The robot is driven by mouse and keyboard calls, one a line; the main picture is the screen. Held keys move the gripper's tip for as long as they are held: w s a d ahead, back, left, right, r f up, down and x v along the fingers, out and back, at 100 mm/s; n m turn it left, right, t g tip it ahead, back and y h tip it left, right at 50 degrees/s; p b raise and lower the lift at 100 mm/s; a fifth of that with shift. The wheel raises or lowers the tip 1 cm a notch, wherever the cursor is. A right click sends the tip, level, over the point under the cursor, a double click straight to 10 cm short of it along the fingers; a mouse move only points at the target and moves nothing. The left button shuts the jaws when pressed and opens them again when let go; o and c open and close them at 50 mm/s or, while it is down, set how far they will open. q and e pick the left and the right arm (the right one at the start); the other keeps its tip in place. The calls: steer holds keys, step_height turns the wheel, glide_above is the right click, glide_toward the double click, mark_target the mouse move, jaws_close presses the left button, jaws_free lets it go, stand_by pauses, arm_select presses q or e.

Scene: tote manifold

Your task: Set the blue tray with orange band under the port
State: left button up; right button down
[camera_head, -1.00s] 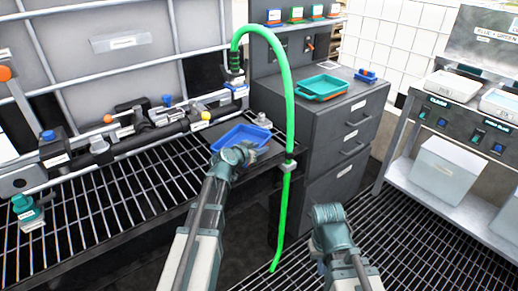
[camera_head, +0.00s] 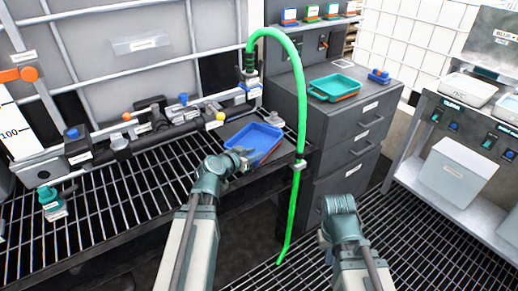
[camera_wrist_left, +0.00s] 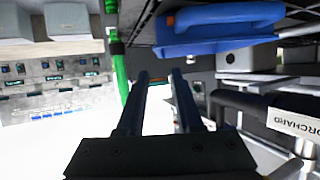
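The blue tray (camera_head: 253,137) lies on the dark shelf beside the rack grid, with an orange band (camera_head: 272,151) along its right edge. It also shows at the top of the left wrist view (camera_wrist_left: 222,32). My left gripper (camera_head: 244,160) is at the tray's near side, partly hidden by its own wrist. In the left wrist view its fingers (camera_wrist_left: 160,76) are apart with nothing between them, and the tray is off to one side. My right gripper (camera_head: 323,240) hangs low before the cabinet; its fingers barely show.
A green hose (camera_head: 300,110) loops down just right of the blue tray. A teal tray with an orange edge (camera_head: 333,88) stands on the grey cabinet (camera_head: 352,125). A small metal cylinder (camera_head: 273,119) stands behind the blue tray.

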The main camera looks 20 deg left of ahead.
arm_select(q)
steer(key=shift+s, duration=0.15)
steer(key=s+d+f+m+g, duration=0.1)
steer(key=s+d+f+g, duration=0.2)
steer(key=d, duration=0.3)
steer(key=s+d+f+g+h, duration=0.1)
steer(key=s+d+f+g, duration=0.15)
steer(key=d, duration=0.25)
steer(key=s+d+f+m+g, duration=0.1)
steer(key=s+d+f+g, duration=0.25)
steer(key=d, duration=0.25)
steer(key=s+f+g+y, duration=0.2)
steer(key=s+y, duration=0.1)
steer(key=s, duration=0.3)
steer(key=s+d+f+n+g+y, duration=0.1)
steer(key=s+f+g+y, duration=0.1)
steer(key=s, duration=0.4)
steer(key=shift+s+f+y, duration=0.15)
steer(key=shift+s+y, duration=0.25)
steer(key=shift+d, duration=0.1)
step_height(320, 180, up, 18)
steer(key=p, duration=1.7)
steer(key=shift+f, duration=0.25)
